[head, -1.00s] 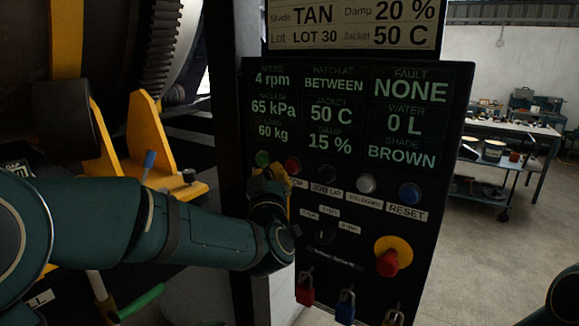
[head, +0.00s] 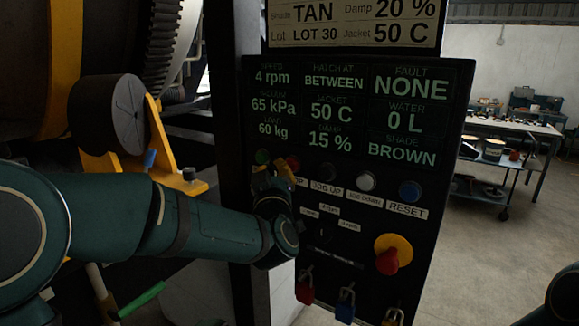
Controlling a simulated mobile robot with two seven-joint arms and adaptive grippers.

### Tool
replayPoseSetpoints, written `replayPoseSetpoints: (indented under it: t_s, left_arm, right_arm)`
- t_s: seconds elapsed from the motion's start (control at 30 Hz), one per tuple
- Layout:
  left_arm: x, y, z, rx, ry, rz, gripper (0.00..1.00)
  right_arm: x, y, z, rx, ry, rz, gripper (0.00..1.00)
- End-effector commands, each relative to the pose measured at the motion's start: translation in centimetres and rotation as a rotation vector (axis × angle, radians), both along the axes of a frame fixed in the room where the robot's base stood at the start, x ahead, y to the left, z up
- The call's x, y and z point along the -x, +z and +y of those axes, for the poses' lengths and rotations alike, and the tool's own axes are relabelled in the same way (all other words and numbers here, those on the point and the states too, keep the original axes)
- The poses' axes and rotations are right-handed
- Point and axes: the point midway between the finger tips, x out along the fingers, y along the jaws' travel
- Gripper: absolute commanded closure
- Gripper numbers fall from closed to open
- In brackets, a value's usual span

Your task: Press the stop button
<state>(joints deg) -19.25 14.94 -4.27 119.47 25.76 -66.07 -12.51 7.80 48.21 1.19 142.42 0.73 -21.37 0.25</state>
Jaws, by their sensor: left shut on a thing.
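A red button (head: 293,163), its label mostly covered so that only a final "P" shows, sits in the upper button row of the black control panel (head: 345,230). A green button (head: 262,157) is to its left. My left gripper (head: 273,174) is at the panel just below these two buttons, its yellow finger parts close under them. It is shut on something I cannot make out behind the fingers. Whether it touches the red button is not clear. My right gripper is out of view.
The row continues with a dark button (head: 327,171), a white button (head: 365,181) and a blue reset button (head: 409,191). A red mushroom button on yellow (head: 388,260) and padlocks (head: 345,305) are below. A yellow-framed drum machine (head: 110,120) stands left; open floor lies right.

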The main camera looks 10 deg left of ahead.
Motion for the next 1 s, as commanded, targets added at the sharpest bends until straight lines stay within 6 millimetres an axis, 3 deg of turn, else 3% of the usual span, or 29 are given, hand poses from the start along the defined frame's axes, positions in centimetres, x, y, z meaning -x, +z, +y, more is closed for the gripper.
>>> replayPoseSetpoints:
  t_s: [1.0]
  left_arm:
    - [-0.81,-0.02,-0.30,0.000,0.000,-0.001,1.00]
  right_arm:
    - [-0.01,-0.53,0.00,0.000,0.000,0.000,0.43]
